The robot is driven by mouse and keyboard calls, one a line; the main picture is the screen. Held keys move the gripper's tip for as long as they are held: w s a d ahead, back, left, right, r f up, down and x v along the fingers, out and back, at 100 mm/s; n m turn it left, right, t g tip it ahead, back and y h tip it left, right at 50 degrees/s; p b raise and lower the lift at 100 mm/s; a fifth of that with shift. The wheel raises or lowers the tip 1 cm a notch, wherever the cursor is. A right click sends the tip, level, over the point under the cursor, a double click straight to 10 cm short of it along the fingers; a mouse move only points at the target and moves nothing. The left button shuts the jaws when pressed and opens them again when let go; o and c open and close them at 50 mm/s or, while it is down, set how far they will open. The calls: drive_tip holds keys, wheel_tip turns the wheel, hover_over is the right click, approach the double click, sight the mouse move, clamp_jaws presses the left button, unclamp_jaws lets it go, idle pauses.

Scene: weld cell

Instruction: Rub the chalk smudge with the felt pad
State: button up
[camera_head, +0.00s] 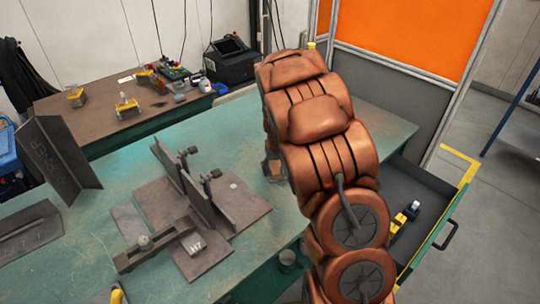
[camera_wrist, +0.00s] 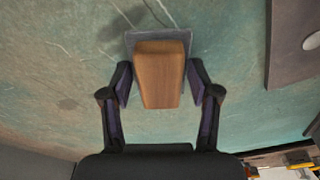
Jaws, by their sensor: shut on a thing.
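The felt pad (camera_wrist: 131,42) is a grey slab under a wooden block handle (camera_wrist: 160,75), seen in the wrist view. My gripper (camera_wrist: 160,84) is shut on the block, with one dark finger on each side. The pad is over the green tabletop (camera_wrist: 60,60); I cannot tell if it touches. Thin pale streaks (camera_wrist: 122,15) run on the tabletop just beyond the pad; I cannot tell whether they are the chalk smudge. In the head view my copper arm hides most of the gripper, and a small brown piece, seemingly the block, shows left of it (camera_head: 272,169).
Steel plates with upright pieces and clamps (camera_head: 200,200) stand left of my arm on the green table. An angled steel piece (camera_head: 55,155) stands farther left. An open drawer (camera_head: 425,190) juts out right. A brown bench (camera_head: 100,115) with tools is behind.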

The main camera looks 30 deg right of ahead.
drive_tip(key=shift+s+a, duration=0.25)
drive_tip(key=shift+a, duration=0.95)
wheel_tip(320, 180, up, 8)
drive_tip(key=shift+r+p, duration=0.1)
drive_tip(key=shift+p, duration=0.35)
